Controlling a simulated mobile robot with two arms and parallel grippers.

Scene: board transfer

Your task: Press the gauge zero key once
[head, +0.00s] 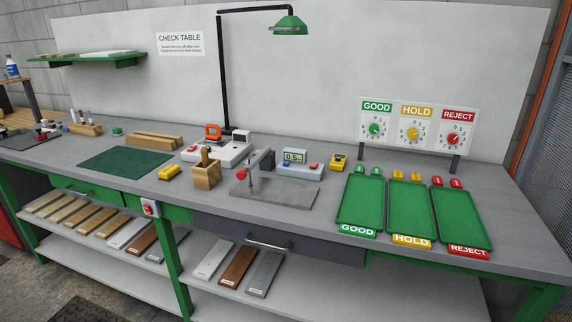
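The gauge stands near the middle of the check table, behind a grey stone plate (276,194). Its readout box (304,169) is white, with a lit screen (293,156) that seems to read about 0.5; the last digits are too small to read. A blue key (286,165) sits at the left of the box front and a red key (313,166) at the right. Any lettering on them is too small to read. Neither of my grippers is in view.
A yellow meter (338,161) is right of the readout. Green trays (361,201) fill the right side. A lamp (289,25) hangs above.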

